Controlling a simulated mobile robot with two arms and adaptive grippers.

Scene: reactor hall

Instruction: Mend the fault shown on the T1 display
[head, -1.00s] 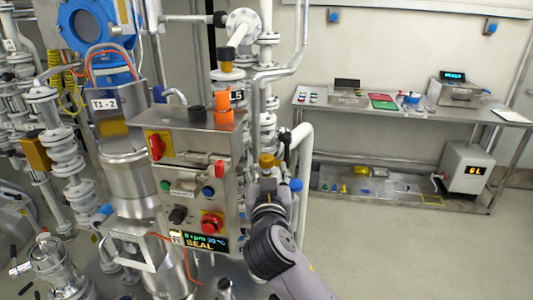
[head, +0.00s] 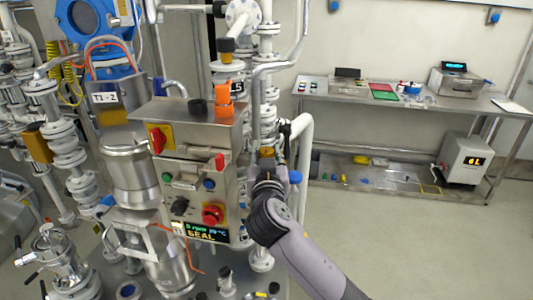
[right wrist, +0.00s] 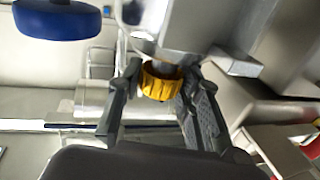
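The T1 display (head: 208,232) is on the lower front of the steel control box (head: 190,143) and reads 0 rpm, a temperature and SEAL. My right gripper (head: 267,168) is just right of this box, pointing away from me. A yellow ribbed knob (right wrist: 160,82) sits between its fingers in the right wrist view, below a grey metal body. The fingers stand on both sides of the knob, and a firm grip does not show. A brass-yellow part also shows at the gripper's tip in the head view (head: 266,152). My left gripper is out of view.
The T1-2 vessel (head: 130,178) and pipes crowd the left. A steel bench (head: 350,97) with trays and devices stands at the back right. Open floor lies before it.

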